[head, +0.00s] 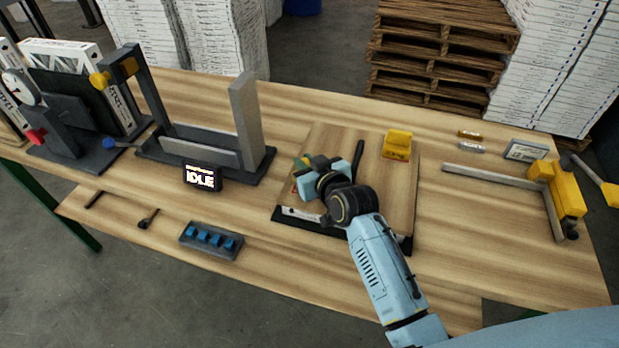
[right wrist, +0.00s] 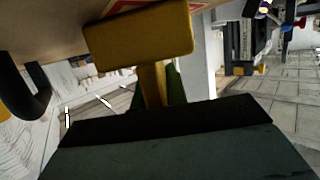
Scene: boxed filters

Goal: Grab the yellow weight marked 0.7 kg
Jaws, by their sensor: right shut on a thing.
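My right gripper (head: 314,176) is over the left part of a wooden board with dark edges (head: 403,241) on the table. It is shut on a yellow weight (right wrist: 140,35), whose block and narrower stem show close up in the right wrist view. In the head view only small yellow parts of this weight (head: 305,162) show past the fingers. I cannot read a marking on it, nor tell whether it touches the board. A second yellow weight (head: 397,144) stands at the board's back right; its label is too small to read. My left gripper is not in view.
A black handle (head: 358,155) rises from the board near the gripper. Left are a grey upright frame (head: 245,110), a display reading IDLE (head: 202,177) and a tray of blue pieces (head: 211,239). A yellow-and-grey tool (head: 563,192) lies right.

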